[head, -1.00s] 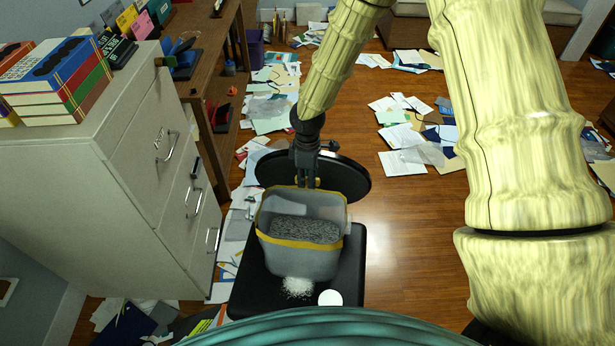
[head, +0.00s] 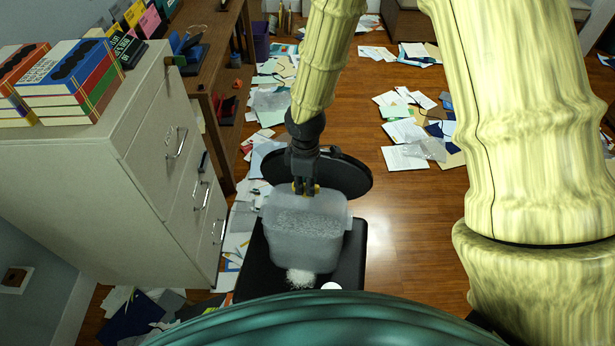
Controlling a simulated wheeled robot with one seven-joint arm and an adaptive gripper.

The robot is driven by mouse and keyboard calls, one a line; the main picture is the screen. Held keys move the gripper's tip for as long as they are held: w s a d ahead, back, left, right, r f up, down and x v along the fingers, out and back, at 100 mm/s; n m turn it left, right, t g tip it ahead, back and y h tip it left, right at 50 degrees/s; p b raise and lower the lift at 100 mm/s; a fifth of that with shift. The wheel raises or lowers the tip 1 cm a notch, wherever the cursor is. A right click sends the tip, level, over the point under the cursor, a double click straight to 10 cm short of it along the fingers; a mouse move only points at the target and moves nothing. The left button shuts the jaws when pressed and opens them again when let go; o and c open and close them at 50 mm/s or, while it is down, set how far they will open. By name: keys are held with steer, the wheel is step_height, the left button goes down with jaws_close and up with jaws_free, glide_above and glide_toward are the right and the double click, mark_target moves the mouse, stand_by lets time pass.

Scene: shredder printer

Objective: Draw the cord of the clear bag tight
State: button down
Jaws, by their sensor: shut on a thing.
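The clear bag (head: 308,228) stands on a black platform below my arm, cloudy and full of grey shredded paper that shows through its side. Its top now looks drawn together, and no open yellow rim shows. My gripper (head: 305,188) points down at the back of the bag's top. It is shut on the cord, of which only small yellow bits show at the fingertips. The rest of the cord is hidden or too small to make out.
A round black lid (head: 345,176) stands tilted behind the bag. White shreds (head: 300,278) lie in front of it on the black platform (head: 347,262). A grey filing cabinet (head: 110,170) is close on the left. Papers litter the floor; bare floor lies right.

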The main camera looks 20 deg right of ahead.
steer(key=c, duration=1.4)
jaws_free()
steer(key=shift+w+f, duration=0.1)
steer(key=shift+f, duration=0.05)
step_height(320, 180, up, 12)
steer(key=shift+r, duration=0.1)
